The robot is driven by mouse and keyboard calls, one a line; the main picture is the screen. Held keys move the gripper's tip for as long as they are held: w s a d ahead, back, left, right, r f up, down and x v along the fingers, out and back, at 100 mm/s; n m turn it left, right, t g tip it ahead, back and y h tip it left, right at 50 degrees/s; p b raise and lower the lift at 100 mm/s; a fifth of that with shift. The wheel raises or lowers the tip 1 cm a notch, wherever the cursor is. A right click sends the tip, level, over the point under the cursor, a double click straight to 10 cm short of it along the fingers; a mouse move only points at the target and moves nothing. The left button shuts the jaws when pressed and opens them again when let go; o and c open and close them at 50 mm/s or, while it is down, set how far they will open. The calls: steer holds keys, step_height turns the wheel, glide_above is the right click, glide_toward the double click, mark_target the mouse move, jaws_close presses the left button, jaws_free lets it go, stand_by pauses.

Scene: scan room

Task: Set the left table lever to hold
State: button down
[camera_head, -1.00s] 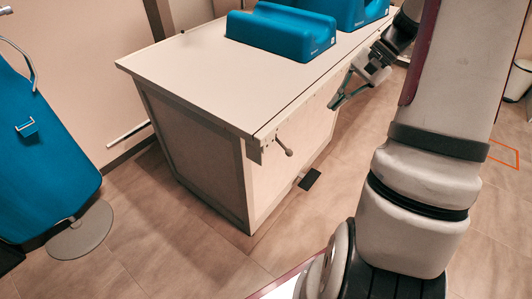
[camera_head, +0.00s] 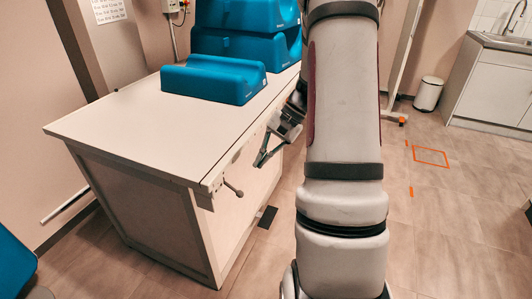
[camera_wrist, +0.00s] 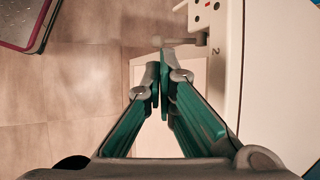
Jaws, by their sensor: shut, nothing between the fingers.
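A lever (camera_head: 233,189) with a rounded knob sticks out from a bracket under the near corner of the white table. In the wrist view a lever (camera_wrist: 180,42) sticks out leftward, pointing away from a white plate with dark and red dots (camera_wrist: 205,14); a "2" is marked beside it. My gripper (camera_head: 258,163) is at the table's long side, a little beyond the near-corner lever and apart from it. In the wrist view my gripper's green fingers (camera_wrist: 160,72) are together and empty, with the tips just short of the lever.
The white table (camera_head: 130,120) carries blue padded blocks (camera_head: 213,80) at its far end. A dark pad (camera_head: 267,217) lies on the floor by the table. A white bin (camera_head: 428,94) and sink cabinet (camera_head: 490,80) stand far right. Floor right of my arm is clear.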

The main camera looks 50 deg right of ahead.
mark_target(238, 194)
steer(key=b+x, duration=0.1)
steer(key=x, duration=0.7)
steer(key=shift+a+f, duration=0.2)
steer(key=shift+a, duration=0.05)
steer(key=shift+w+f+t+y+b, duration=0.1)
steer(key=shift+f+t+y+b, duration=0.3)
steer(key=shift+b, duration=0.65)
steer(key=f+n+t+y+b, duration=0.1)
steer(key=t+b, duration=0.1)
steer(key=b, duration=0.2)
steer(key=w+f+n+t+y+b, duration=0.1)
steer(key=f+t+b, duration=0.1)
steer(key=b, duration=0.3)
steer(key=w+f+n+t+y+b, duration=0.1)
steer(key=f+t+y+b, duration=0.1)
steer(key=b, duration=0.3)
steer(key=shift+w+a+f+t, duration=0.1)
steer(key=shift+w+a+t, duration=0.25)
steer(key=shift+t, duration=0.35)
steer(key=shift+a+b, duration=0.15)
steer(key=shift+b, duration=0.2)
steer(key=shift+w+a+b, duration=0.1)
steer(key=shift+w+b, duration=0.2)
steer(key=shift+b, duration=0.05)
steer(key=shift+w+f, duration=0.1)
